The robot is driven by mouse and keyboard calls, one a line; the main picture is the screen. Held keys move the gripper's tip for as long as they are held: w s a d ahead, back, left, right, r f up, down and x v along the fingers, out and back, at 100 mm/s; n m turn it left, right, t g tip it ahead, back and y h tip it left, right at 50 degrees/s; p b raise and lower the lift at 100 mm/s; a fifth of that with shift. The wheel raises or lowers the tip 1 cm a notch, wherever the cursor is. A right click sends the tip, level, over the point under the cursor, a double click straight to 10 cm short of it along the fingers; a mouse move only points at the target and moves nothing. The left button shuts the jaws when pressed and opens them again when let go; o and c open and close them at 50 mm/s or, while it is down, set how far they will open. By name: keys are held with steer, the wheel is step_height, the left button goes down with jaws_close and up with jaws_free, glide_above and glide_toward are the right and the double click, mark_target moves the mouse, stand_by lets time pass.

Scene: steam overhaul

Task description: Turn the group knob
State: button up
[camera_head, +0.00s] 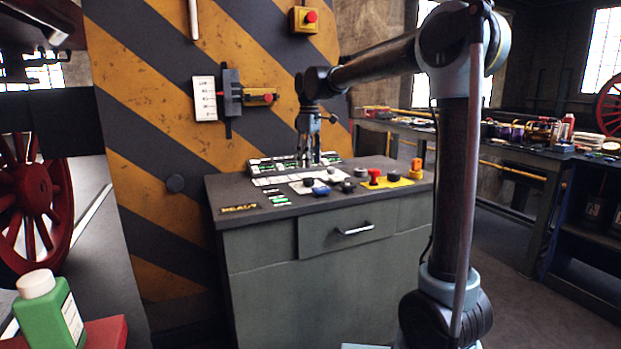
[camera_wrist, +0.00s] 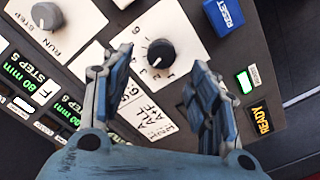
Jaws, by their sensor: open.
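The numbered black knob (camera_wrist: 160,52) sits on a white plate in the wrist view, with a white pointer mark and numbers around it. I take it to be the group knob; a label reading "ALL A-F" lies below it. In the head view a small dark knob (camera_head: 308,182) on the console's white plate appears to be the same one. My gripper (camera_wrist: 161,72) is open, its two blue-grey fingers spread on either side of the knob in the picture. I cannot tell how high they are above the panel. In the head view my gripper (camera_head: 308,162) points down over the console.
A RUN/STEP knob (camera_wrist: 47,15) and a blue RESET button (camera_wrist: 223,14) are close by. A READY sign (camera_wrist: 261,116) lies to the right. On the console (camera_head: 265,240), a red mushroom button (camera_head: 374,175) stands at the right. A striped wall (camera_head: 150,120) rises behind.

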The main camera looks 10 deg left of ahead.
mark_target(309, 178)
steer(key=shift+f, duration=3.15)
steer(key=shift+c, duration=0.5)
steer(key=c, duration=1)
